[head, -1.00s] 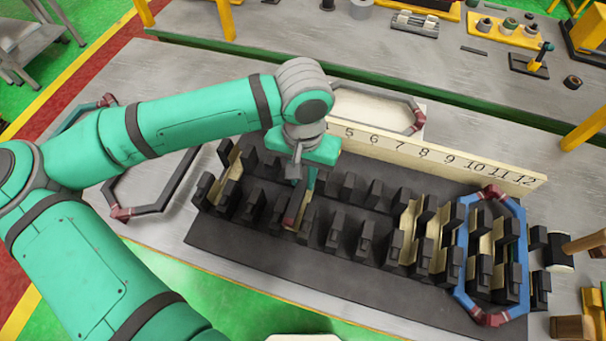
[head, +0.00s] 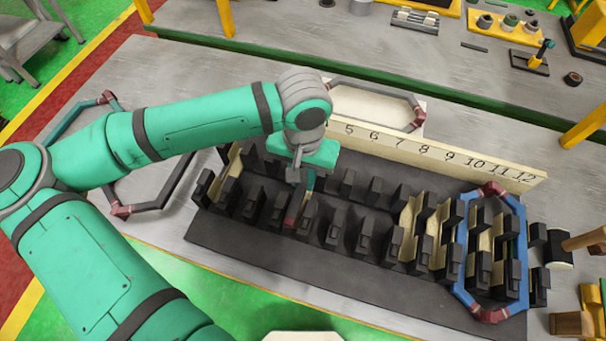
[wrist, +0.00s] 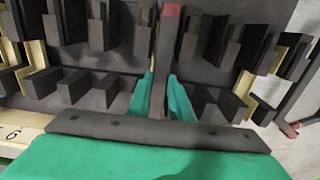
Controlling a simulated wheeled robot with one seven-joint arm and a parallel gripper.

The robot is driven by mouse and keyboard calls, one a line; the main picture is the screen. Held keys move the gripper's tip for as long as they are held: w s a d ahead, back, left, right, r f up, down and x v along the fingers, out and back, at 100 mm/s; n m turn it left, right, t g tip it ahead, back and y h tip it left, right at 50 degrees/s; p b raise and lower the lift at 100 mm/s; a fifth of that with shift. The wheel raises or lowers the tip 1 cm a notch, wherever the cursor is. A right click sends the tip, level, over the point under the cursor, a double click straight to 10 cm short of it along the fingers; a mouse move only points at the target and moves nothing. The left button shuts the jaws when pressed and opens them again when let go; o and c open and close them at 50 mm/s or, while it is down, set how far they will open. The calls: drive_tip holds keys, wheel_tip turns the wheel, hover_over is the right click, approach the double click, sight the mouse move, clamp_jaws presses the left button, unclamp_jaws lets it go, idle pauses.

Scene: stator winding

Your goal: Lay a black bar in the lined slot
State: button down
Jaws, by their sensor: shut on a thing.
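My gripper (head: 305,182) is over the middle-left of the dark slotted block (head: 260,255). In the wrist view its two green fingers (wrist: 165,98) are shut on a dark bar (wrist: 161,72) with a red end (wrist: 172,12). In the head view the bar's red end (head: 290,222) points toward the front, down between the block's teeth. A little cream lining shows beside it. Whether the bar rests on the slot floor cannot be told. Other cream liners stand at the left (head: 209,196) and right (head: 408,214) of the block.
A blue coil with red corners (head: 459,245) sits around the right-end teeth. A numbered cream board (head: 450,165) runs along the block's back. A dark hexagonal coil (head: 150,208) lies to the left, another (head: 375,84) behind. A mallet (head: 557,250) lies at the right.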

sight(303, 183)
drive_tip(key=shift+f, duration=2.55)
idle(0.4)
drive_tip(key=c, duration=1.5)
unclamp_jaws()
drive_tip(key=shift+r, duration=0.85)
drive_tip(key=shift+r, duration=3.65)
wheel_tip(303, 183, up, 11)
drive_tip(key=shift+f, duration=0.1)
